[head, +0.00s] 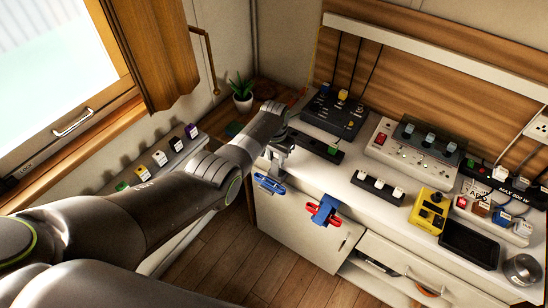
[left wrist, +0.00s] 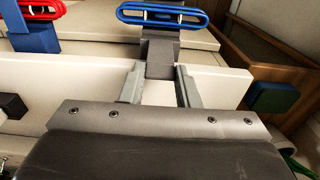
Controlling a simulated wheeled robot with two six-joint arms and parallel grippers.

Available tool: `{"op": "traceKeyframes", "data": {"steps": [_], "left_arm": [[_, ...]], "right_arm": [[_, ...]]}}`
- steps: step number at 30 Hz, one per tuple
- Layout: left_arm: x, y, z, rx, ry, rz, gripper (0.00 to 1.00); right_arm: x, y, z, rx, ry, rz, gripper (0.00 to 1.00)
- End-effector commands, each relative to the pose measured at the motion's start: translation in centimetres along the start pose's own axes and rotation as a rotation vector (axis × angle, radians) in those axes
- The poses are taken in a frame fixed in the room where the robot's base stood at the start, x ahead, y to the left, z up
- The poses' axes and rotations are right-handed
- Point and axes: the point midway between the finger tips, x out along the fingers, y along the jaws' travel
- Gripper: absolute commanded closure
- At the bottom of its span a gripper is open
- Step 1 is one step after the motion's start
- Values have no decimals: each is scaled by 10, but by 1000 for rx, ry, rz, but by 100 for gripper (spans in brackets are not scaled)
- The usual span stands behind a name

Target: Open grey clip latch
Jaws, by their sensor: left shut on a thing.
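The grey clip latch is a grey block with a blue looped handle. In the head view the blue loop (head: 269,185) hangs at the front edge of the white counter. My left gripper (head: 277,163) is at the latch. In the left wrist view its two fingers (left wrist: 160,72) are on either side of the grey part, shut on it. My right gripper is not in view.
A second clip with a blue body and red loop (head: 323,210) sits to the right on the counter front. Black switch box (head: 335,112), white switch panel (head: 412,145) and yellow device (head: 430,210) stand on the counter. A potted plant (head: 242,94) is behind.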

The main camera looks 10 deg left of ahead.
Motion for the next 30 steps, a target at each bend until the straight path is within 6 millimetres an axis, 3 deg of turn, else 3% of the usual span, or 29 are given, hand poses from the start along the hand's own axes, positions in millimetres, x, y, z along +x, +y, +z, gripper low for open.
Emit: {"op": "traceKeyframes", "data": {"steps": [1,21,22,26,30], "left_arm": [[-1,0,-6,2,20,-3,100],[-1,2,-9,2,20,-1,100],[-1,2,-9,2,20,-1,68],[0,2,-8,2,16,-1,50],[0,1,-6,1,13,-1,49]], "right_arm": [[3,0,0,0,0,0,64],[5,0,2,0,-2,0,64],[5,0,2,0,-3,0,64],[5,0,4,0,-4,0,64],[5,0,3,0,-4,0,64]]}}
